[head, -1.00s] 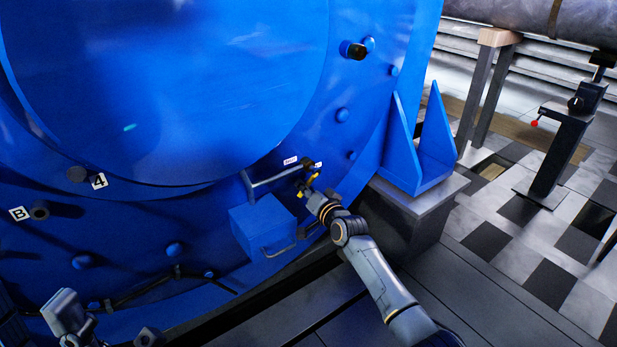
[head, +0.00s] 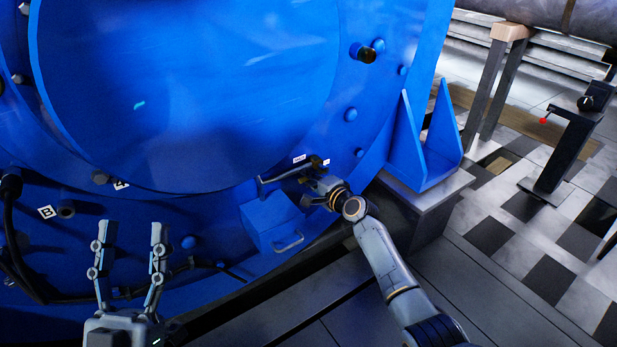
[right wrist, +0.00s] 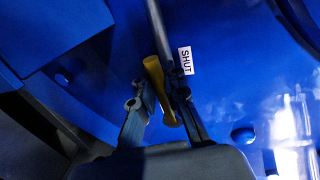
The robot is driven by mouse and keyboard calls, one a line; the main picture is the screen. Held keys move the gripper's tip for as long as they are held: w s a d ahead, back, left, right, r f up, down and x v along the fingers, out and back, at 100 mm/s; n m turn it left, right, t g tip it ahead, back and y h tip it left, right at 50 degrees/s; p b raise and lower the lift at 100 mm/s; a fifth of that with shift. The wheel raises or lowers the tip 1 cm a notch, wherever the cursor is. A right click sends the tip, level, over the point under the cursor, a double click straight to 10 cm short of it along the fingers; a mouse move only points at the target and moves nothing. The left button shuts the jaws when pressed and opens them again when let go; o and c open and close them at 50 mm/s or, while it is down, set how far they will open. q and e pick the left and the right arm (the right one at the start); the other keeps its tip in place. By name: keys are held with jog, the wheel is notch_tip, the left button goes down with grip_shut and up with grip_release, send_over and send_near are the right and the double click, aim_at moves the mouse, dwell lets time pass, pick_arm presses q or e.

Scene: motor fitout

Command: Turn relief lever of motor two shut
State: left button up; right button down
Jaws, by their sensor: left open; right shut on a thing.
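The relief lever is a yellow handle (right wrist: 158,85) in the right wrist view. It lies between the fingers of my right gripper (right wrist: 158,105), which is shut on it. A white tag reading SHUT (right wrist: 185,60) is beside the handle's upper end. In the head view my right gripper (head: 318,180) is at the end of a thin pipe (head: 284,173) on the big blue motor (head: 190,90), and it hides the handle there. Two small white tags are just above it; their text is too small to read. My left gripper (head: 132,238) is open and empty, fingers up, before the motor's lower left.
A blue box with a handle (head: 270,221) sticks out below the pipe. A blue bracket (head: 424,150) stands on a grey block to the right. A black stand with a red knob (head: 543,121) is further right. The checkered floor between is clear.

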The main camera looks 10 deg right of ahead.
pick_arm(q)
jog(key=shift+w+f+g, duration=0.35)
jog(key=shift+f+g, duration=0.05)
jog(key=shift+f, duration=0.05)
pick_arm(e)
jog(key=shift+f, duration=0.1)
pick_arm(q)
jog(key=shift+d, duration=0.1)
pick_arm(e)
jog(key=c, duration=1.4)
grip_release()
jog(key=shift+s+d, duration=0.1)
pick_arm(q)
jog(key=shift+r, duration=0.1)
pick_arm(e)
jog(key=shift+r, duration=0.2)
jog(key=v, duration=1.2)
